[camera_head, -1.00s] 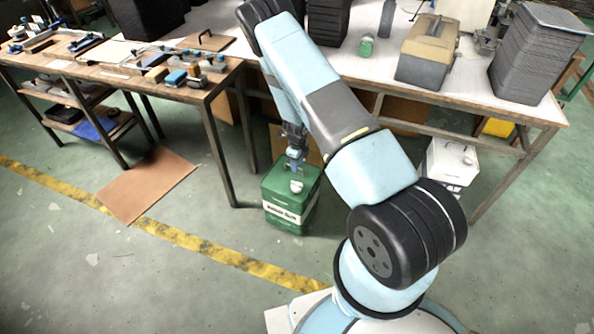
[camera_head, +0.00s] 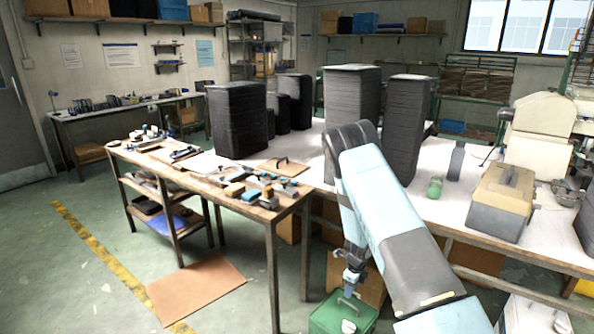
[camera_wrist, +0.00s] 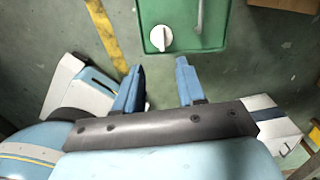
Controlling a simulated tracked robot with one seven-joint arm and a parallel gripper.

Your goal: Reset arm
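My arm reaches forward and down in the head view, and my gripper (camera_head: 349,284) hangs just above a green canister (camera_head: 343,315) on the floor. In the wrist view my gripper (camera_wrist: 158,78) shows two blue fingers set apart, with bare floor between them and nothing held. The green canister (camera_wrist: 208,12) lies beyond the fingertips in that view, with a round white cap (camera_wrist: 161,38) on its top. The fingers look apart from the canister. The canister's lower part is cut off by the bottom edge of the head view.
A wooden workbench (camera_head: 286,203) with tools and small blocks stands left of my arm. A white table (camera_head: 455,213) behind it bears tall black stacks (camera_head: 408,130), a small green bottle (camera_head: 435,187) and a tan toolbox (camera_head: 500,203). A brown sheet (camera_head: 196,287) lies on the floor. Open floor is at left.

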